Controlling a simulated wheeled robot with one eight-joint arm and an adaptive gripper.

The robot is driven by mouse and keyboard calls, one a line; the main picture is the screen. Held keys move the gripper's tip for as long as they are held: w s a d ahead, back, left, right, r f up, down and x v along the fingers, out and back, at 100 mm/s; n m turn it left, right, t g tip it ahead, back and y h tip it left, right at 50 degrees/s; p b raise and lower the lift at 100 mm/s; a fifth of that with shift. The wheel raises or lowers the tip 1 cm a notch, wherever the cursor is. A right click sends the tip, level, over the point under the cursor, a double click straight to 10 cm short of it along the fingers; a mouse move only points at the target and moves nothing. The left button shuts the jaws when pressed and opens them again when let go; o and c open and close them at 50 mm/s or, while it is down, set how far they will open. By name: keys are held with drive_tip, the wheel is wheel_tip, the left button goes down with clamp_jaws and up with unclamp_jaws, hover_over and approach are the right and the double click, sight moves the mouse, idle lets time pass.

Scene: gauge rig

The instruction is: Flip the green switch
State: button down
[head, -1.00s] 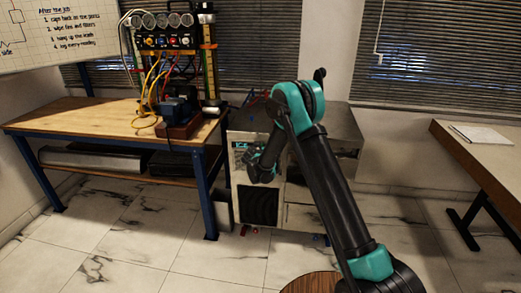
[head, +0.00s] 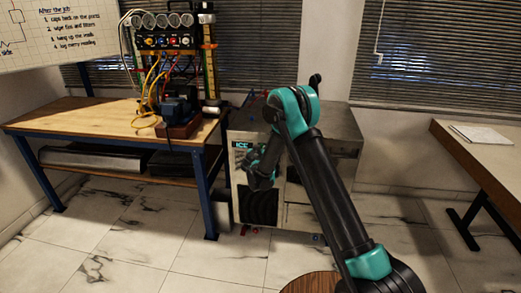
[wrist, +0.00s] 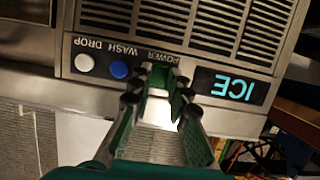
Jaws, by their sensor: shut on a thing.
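The ice machine's front panel (wrist: 150,42) fills the upper part of the wrist view, upside down, with a lit ICE sign (wrist: 234,88) and the word POWER. The green switch (wrist: 159,76) is by that word, largely hidden between my fingertips. My gripper (wrist: 158,92) is shut on it, one finger at each side. Which way the switch is tipped cannot be told. In the head view the ice machine (head: 242,165) stands beside the workbench, and my arm's end covers part of its front.
A blue button (wrist: 119,69) and a white button (wrist: 84,63), labelled WASH and DROP, sit beside the switch. The workbench (head: 75,115) with a gauge rig (head: 165,40) stands to the left. Another table (head: 480,150) is at the right.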

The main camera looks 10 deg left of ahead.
drive_tip(key=shift+f+t, duration=0.25)
drive_tip(key=shift+t, duration=0.6)
drive_tip(key=shift+f+t, duration=0.2)
drive_tip(key=shift+t, duration=0.65)
drive_tip(key=c, duration=1.4)
unclamp_jaws()
drive_tip(key=shift+c, duration=0.2)
drive_tip(key=s, duration=0.7)
drive_tip(key=shift+s+a, duration=0.15)
drive_tip(key=shift+s, duration=0.05)
